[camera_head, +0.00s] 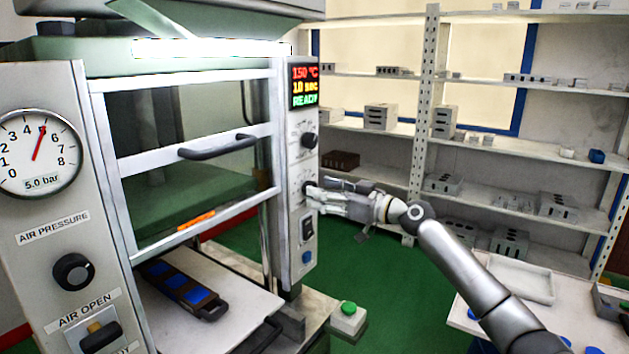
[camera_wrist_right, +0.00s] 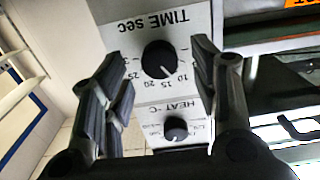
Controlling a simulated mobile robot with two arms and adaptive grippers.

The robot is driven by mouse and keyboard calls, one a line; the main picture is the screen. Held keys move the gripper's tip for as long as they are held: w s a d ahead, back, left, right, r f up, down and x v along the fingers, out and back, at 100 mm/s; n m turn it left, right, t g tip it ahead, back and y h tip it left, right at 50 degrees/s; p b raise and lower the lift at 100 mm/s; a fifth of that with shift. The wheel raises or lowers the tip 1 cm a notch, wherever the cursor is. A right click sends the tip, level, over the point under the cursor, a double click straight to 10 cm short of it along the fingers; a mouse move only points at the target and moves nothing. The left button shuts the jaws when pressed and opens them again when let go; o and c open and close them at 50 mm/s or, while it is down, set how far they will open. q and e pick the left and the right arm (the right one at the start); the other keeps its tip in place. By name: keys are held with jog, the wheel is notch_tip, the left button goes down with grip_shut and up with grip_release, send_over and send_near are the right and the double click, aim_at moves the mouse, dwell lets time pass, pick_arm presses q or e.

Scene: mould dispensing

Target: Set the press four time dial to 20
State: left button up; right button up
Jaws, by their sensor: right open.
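The press (camera_head: 70,130) shows a panel display (camera_head: 305,86) reading 150 °C, 10 sec and READY. The time dial (camera_head: 308,187) is the black knob below the heat dial (camera_head: 309,140), partly covered by my right gripper (camera_head: 322,194). In the right wrist view, upside down, the time dial (camera_wrist_right: 160,58) sits under "TIME sec", its white mark toward the 10–15 side of the scale. My right gripper (camera_wrist_right: 165,75) is open, its fingers on either side of the dial with visible gaps. My left gripper is not in view.
A black switch (camera_head: 307,226) and blue button (camera_head: 306,257) sit below the dial. The press door handle (camera_head: 218,147) juts out at left. A green button box (camera_head: 348,317) stands below. Shelves (camera_head: 480,149) and a side table (camera_head: 470,318) are at right.

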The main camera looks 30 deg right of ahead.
jog(key=p+x, duration=0.1)
jog(key=x, duration=0.1)
jog(key=shift+w+a, duration=0.1)
jog(key=shift+w, duration=0.25)
jog(key=c, duration=1)
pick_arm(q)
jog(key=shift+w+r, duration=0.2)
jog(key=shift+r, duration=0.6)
pick_arm(e)
jog(key=shift+c, duration=0.2)
